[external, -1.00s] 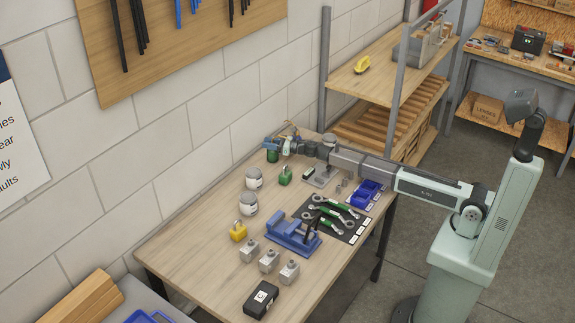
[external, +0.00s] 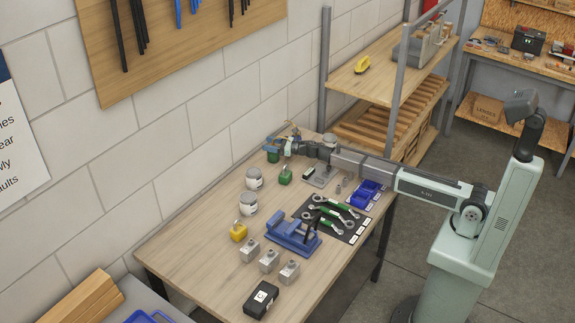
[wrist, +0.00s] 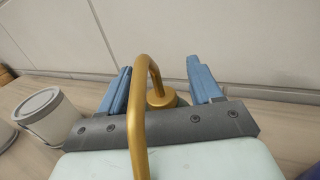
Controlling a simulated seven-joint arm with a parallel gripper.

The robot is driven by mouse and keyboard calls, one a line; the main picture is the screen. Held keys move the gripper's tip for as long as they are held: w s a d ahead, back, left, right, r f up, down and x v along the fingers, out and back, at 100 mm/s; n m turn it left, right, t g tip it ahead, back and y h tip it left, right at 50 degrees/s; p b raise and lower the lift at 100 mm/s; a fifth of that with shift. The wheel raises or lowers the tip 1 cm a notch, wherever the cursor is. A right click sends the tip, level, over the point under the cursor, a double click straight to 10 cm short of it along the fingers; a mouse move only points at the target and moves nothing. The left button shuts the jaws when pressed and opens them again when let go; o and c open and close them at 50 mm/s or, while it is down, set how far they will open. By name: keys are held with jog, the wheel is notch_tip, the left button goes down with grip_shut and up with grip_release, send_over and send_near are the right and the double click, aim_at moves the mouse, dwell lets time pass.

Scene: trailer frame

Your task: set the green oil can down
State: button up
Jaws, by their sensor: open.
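The green oil can (external: 272,156) is near the far, wall-side end of the workbench, under my gripper (external: 271,143). It looks upright, with its base at the bench top, though contact is too small to make out. In the wrist view its curved brass spout (wrist: 141,95) rises in front of the camera, and a brass cap (wrist: 161,98) shows between the fingers. My gripper's blue fingers (wrist: 160,80) are spread apart on either side of the cap.
A smaller green item (external: 285,176) stands just in front of the can. Pale tins (external: 254,178) stand along the wall side; one also shows left in the wrist view (wrist: 48,115). A blue vise (external: 294,235) and a dark wrench mat (external: 352,237) lie nearer.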

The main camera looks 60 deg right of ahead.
jog(key=v, duration=1.3)
jog(key=shift+s, duration=0.15)
jog(key=shift+o, duration=0.4)
dwell(3.6)
